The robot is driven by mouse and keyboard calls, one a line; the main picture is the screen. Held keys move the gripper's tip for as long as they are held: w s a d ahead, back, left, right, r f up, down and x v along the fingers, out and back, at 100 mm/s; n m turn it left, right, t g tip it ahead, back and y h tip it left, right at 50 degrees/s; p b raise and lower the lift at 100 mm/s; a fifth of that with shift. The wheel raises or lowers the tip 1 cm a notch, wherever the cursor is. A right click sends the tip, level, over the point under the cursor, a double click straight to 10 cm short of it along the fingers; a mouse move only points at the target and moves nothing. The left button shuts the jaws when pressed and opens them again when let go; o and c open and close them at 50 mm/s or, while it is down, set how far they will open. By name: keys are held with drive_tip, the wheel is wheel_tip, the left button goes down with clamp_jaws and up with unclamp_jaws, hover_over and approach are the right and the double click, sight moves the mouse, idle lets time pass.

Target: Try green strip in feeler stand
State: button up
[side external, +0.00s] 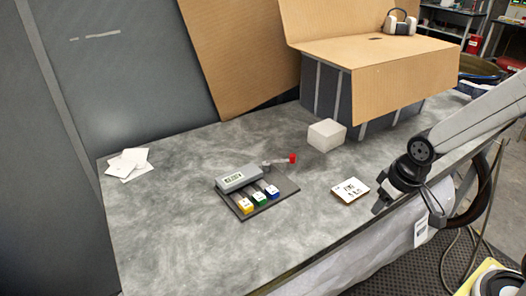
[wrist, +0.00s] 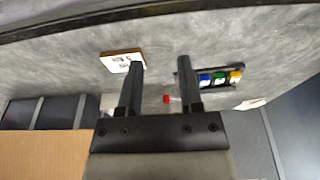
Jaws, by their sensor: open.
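The feeler stand (side external: 284,192) is a dark base with a grey display block (side external: 238,178) on the work table. The green strip (side external: 259,198) lies in it between the yellow strip (side external: 245,205) and the blue strip (side external: 272,192). In the wrist view the green strip (wrist: 220,77) shows right of my fingers. A red-ended strip (side external: 292,158) sticks out at the stand's back right; whether it sits in a slot cannot be told. My gripper (wrist: 161,62) is open and empty, right of the stand in the side view, beyond the card.
A white card with dark markings (side external: 350,190) lies between stand and gripper. A pale block (side external: 326,135) stands behind it. White papers (side external: 128,163) lie at left. The table's front is clear.

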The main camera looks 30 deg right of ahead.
drive_tip(key=c, duration=0.4)
drive_tip(key=shift+w, duration=0.25)
clamp_jaws()
drive_tip(key=w+a+n+t, duration=0.2)
drive_tip(key=w+n+t, duration=0.2)
drive_tip(key=w+n, duration=0.5)
drive_tip(key=w+a+f+n+g+y, duration=0.1)
drive_tip(key=w+a+f+n+y, duration=0.2)
drive_tip(key=w+a+n+y, duration=0.2)
drive_tip(key=a+n, duration=0.2)
drive_tip(key=n, duration=0.1)
drive_tip(key=shift+a+f+n, duration=0.3)
drive_tip(key=shift+f, duration=0.1)
